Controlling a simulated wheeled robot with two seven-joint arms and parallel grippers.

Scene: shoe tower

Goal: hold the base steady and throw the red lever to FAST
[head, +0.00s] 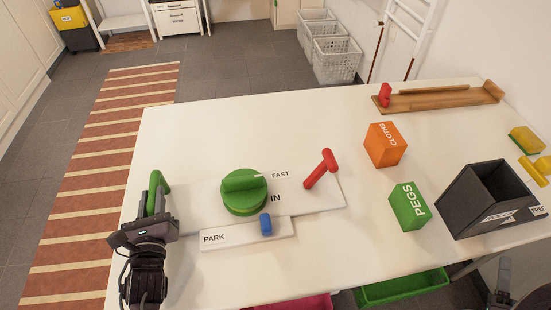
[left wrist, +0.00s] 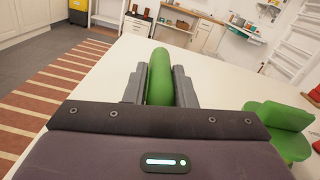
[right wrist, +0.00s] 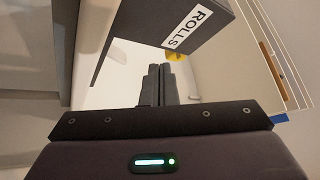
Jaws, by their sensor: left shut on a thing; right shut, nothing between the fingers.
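The white base (head: 320,198) lies on the table, marked FAST and IN. A red lever (head: 315,176) stands at its right end, leaning up and right, away from the FAST mark. A green knob (head: 245,200) sits on the base left of the marks. A green handle (head: 160,186) rises at the base's left end. My left gripper (head: 154,200) is shut on this handle, which shows between its fingers in the left wrist view (left wrist: 160,80). My right gripper (right wrist: 160,85) is shut and empty, low at the right near the dark box, far from the lever.
A PARK plate (head: 222,237) with a blue slider (head: 265,224) lies in front of the base. To the right stand an orange block (head: 385,145), a green PEGS block (head: 409,206) and an open dark box (head: 470,210). A wooden tray (head: 440,100) lies behind.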

